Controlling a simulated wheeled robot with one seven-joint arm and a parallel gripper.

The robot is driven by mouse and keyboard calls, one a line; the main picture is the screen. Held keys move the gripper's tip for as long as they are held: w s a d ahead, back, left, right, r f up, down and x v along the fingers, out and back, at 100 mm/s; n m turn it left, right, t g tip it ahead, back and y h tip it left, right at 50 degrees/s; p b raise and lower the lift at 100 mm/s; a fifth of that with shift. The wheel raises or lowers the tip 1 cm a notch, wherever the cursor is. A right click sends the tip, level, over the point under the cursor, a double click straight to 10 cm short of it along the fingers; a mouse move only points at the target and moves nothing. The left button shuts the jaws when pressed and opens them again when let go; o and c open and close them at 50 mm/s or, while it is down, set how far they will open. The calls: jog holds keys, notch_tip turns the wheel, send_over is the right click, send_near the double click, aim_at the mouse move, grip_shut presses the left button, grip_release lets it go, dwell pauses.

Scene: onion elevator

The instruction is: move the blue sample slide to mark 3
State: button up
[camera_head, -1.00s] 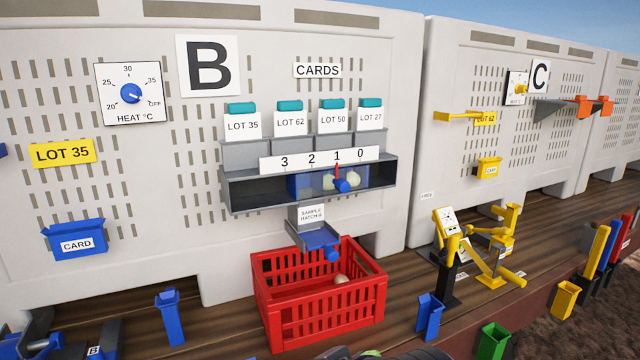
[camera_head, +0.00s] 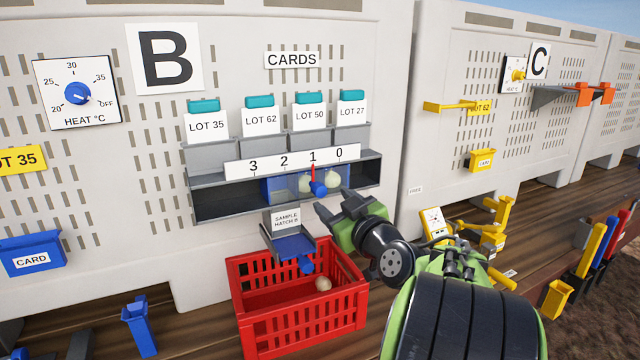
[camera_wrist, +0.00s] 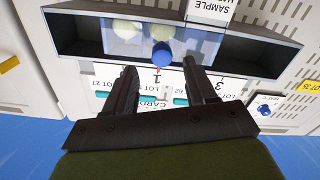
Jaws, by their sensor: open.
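The blue sample slide (camera_head: 278,188) is a see-through blue box in a dark grey channel (camera_head: 232,200), with pale onions inside. Its red pointer stands at mark 1 on the white scale (camera_head: 262,164), which reads 3, 2, 1, 0 from left to right. Its round blue knob (camera_head: 318,188) sticks out at the front. My gripper (camera_head: 338,206) is open and empty, just right of and below the knob in the head view. In the wrist view, the picture is upside down; the knob (camera_wrist: 162,55) shows between and just beyond the fingertips (camera_wrist: 158,68), without visible grip.
Below the channel are a sample hatch (camera_head: 290,243) with a blue handle and a red crate (camera_head: 300,315) holding an onion. Card slots (camera_head: 260,146) with lot cards stand above the scale. A heat dial (camera_head: 77,93) is at upper left.

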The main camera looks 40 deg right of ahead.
aim_at(322, 193)
jog(key=p+x, duration=0.1)
jog(key=x, duration=0.4)
jog(key=shift+w+a+r+p, duration=0.1)
jog(key=shift+a+r+p, duration=0.1)
jog(key=shift+p, duration=0.1)
jog(key=shift+w+d+f, duration=0.15)
jog(key=shift+w+d, duration=0.1)
jog(key=shift+w, duration=0.15)
jog(key=shift+s+a, duration=0.1)
jog(key=shift+c, duration=1.1)
grip_shut()
